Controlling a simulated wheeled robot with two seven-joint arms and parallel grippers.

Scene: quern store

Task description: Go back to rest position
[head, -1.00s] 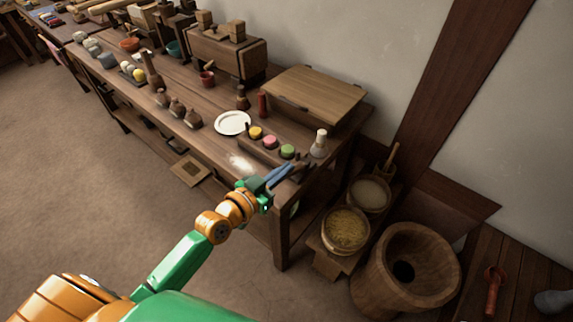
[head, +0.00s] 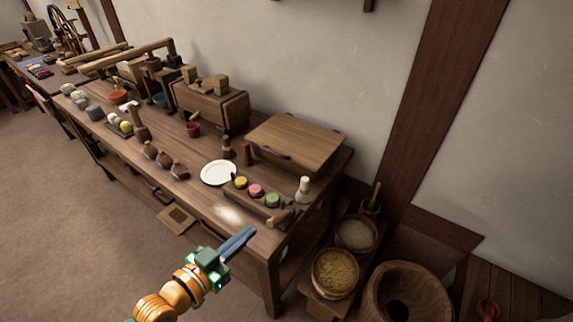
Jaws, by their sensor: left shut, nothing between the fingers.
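My left gripper (head: 236,243) comes in from the bottom left, with green and orange arm links behind it. Its blue fingers are shut together with nothing between them. It is in front of the long wooden table (head: 190,199), near the table's front right corner and a pale powdery patch on its top. My right gripper does not show.
On the table are a white plate (head: 219,172), a holder with yellow, pink and green pieces (head: 256,191), and a wooden board (head: 297,141). Bowls of grain (head: 335,272) and a wooden mortar (head: 406,293) stand at the right. Open floor (head: 60,230) lies left.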

